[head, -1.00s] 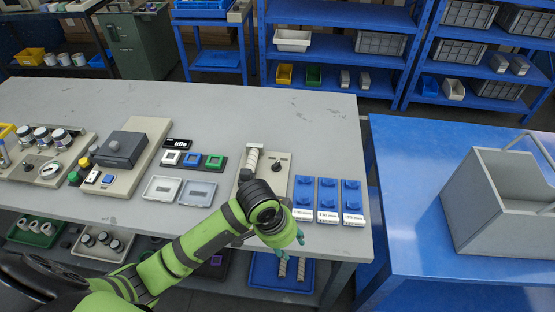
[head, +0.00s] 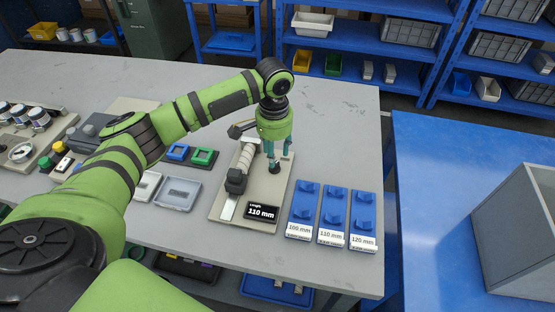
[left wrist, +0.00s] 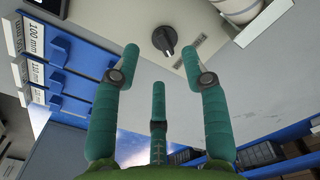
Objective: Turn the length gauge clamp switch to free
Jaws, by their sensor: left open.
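The length gauge (head: 250,205) is a beige plate on the grey bench with a pale roll (head: 245,163), a black block and a display reading 110 mm (head: 262,212). Its clamp switch is a small black knob (head: 274,168) on the plate's right half. In the left wrist view the knob (left wrist: 165,40) shows beside a small label I cannot read. My left gripper (head: 272,153) points down over the knob, with green fingers. In the left wrist view its fingers (left wrist: 157,76) are spread and empty, with the knob beyond them. My right gripper is not in view.
Blue holders marked 100, 110 and 120 mm (head: 331,215) stand right of the gauge. A blue table (head: 430,190) stands at the right.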

